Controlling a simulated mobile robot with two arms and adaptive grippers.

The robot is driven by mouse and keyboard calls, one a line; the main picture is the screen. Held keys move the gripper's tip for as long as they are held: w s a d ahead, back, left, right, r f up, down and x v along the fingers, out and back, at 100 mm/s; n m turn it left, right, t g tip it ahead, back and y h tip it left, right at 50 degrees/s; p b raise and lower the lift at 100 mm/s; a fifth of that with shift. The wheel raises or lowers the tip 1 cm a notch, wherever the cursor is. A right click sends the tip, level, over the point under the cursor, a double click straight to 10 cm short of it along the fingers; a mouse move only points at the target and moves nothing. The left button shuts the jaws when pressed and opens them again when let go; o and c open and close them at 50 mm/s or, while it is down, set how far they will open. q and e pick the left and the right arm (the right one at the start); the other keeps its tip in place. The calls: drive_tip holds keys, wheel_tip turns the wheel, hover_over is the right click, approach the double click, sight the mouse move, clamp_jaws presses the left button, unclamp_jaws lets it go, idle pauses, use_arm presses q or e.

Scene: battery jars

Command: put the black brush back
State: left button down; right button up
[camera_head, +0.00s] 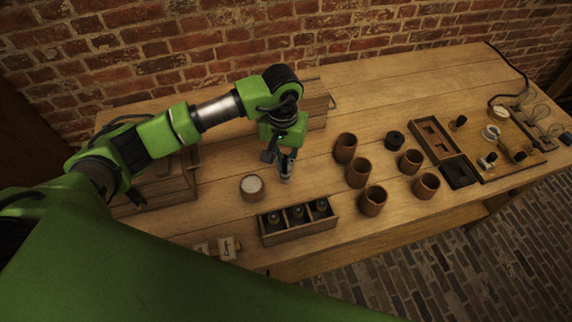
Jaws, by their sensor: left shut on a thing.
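My left gripper (278,162) reaches down over the middle of the table, just right of and behind a round jar with a pale top. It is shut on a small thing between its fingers. The fingers mostly hide this thing, and I cannot tell whether it is the black brush. I cannot make out a black brush for certain anywhere else in view. My right gripper is not in view.
A wooden box (297,222) with three dark bottles stands at the front. The pale-topped jar (251,188) is behind it. Several brown jars (373,201) stand right of the gripper. A board (497,160) with small parts lies at far right. Wooden crates stand behind.

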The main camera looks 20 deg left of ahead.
use_arm(q)
drive_tip(key=shift+w+f, duration=0.2)
wheel_tip(320, 180, down, 3)
drive_tip(key=shift+w+f+p, duration=0.1)
drive_tip(key=shift+f+p, duration=0.1)
drive_tip(key=shift+p, duration=0.3)
drive_tip(key=shift+f+b, duration=0.2)
drive_tip(key=shift+b, duration=0.1)
drive_tip(key=c, duration=2.1)
unclamp_jaws()
